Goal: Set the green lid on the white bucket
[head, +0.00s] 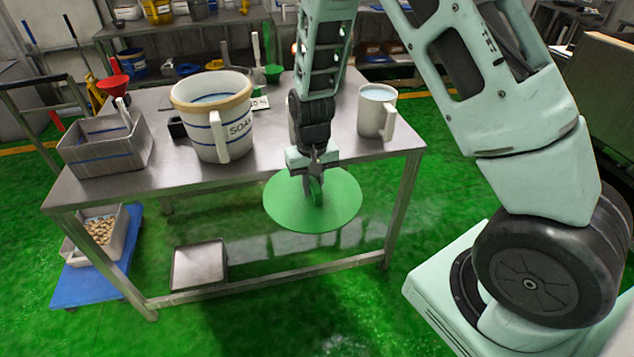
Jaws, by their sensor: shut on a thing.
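The green lid (338,199) is a flat round disc with an upright green handle in its middle. My gripper (315,178) points down and is shut on that handle. The lid hangs roughly level in front of the table's front edge, apart from the buckets. A large white bucket (208,127) with blue bands, a tan rim, a side handle and "SOA..." lettering stands on the table, left of my gripper. It has no lid and shows pale bluish contents. A smaller white mug-like vessel (373,112) with a handle, also uncovered, stands at the table's right end.
The steel table (290,158) has a grey bin (105,148) at its left and a small black block (177,127) beside the bucket. My arm passes over the table between bucket and mug. Below are a blue dolly (88,283) and a tray (200,264). Green floor in front is clear.

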